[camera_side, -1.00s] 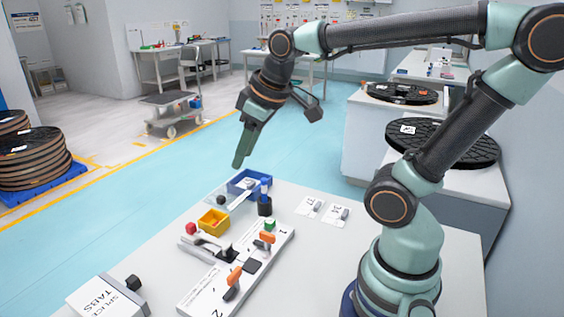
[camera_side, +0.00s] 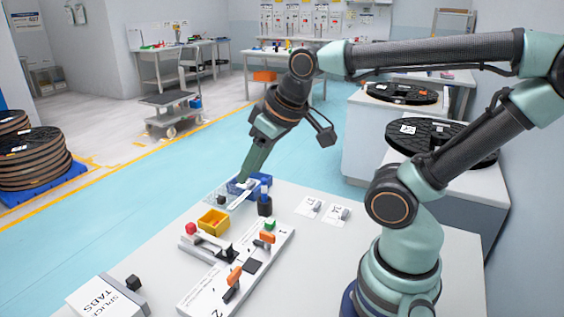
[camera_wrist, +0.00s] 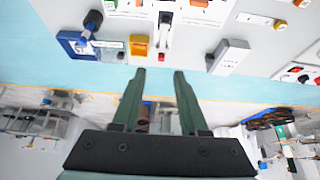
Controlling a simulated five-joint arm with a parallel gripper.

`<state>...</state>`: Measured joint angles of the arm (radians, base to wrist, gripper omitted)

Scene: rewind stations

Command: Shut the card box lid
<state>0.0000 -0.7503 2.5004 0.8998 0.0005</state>
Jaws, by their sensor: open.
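A white box labelled SPLICE TABS (camera_side: 104,298) stands at the near left corner of the table, with a black knob (camera_side: 133,282) beside its top. In the wrist view a white and grey box (camera_wrist: 231,55) with a dark knob, apparently the same one, lies right of my fingers. I cannot tell how far its lid is raised. My gripper (camera_side: 243,179) is at the table's far left, well away from this box. Its green fingers overlap the blue bin in the side view. In the wrist view my gripper (camera_wrist: 159,72) is open and empty between its fingers.
A white board (camera_side: 208,285) carries orange-handled clamps. A red-knobbed lever (camera_side: 191,229) is left of it. Bare table lies right of the board.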

